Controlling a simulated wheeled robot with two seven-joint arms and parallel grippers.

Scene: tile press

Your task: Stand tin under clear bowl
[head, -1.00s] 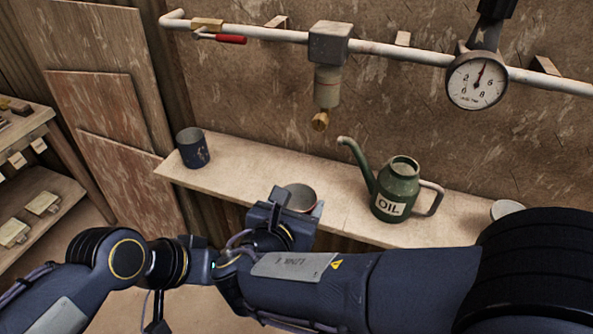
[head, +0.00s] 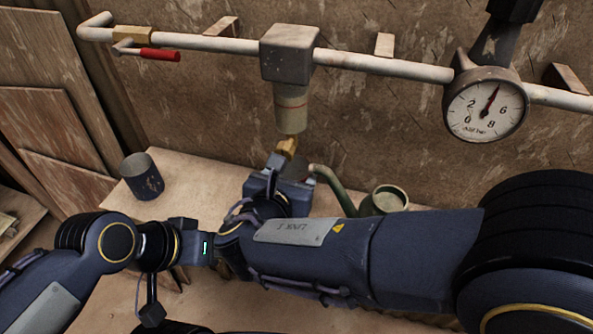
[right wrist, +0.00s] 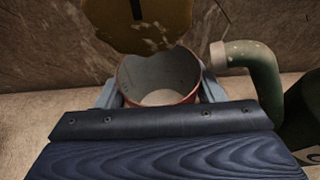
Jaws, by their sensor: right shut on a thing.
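My right gripper (head: 290,183) is just below the brass drain fitting (head: 288,147) under the filter bowl (head: 291,108), which hangs from the pipe. It is shut on the tin, of which only a small grey part (head: 301,164) shows in the head view. In the right wrist view the open, empty tin (right wrist: 160,97), with a reddish rim, sits upright between the fingers, and the brass fitting (right wrist: 140,22) looms close above it. Whether the tin touches the shelf is hidden.
A dark blue can (head: 142,178) stands on the shelf (head: 190,180) at left. The green oil can (head: 385,200) stands close right, its spout (right wrist: 250,62) very near the tin. A pressure gauge (head: 485,108) and red-handled valve (head: 160,54) are on the pipe (head: 390,66).

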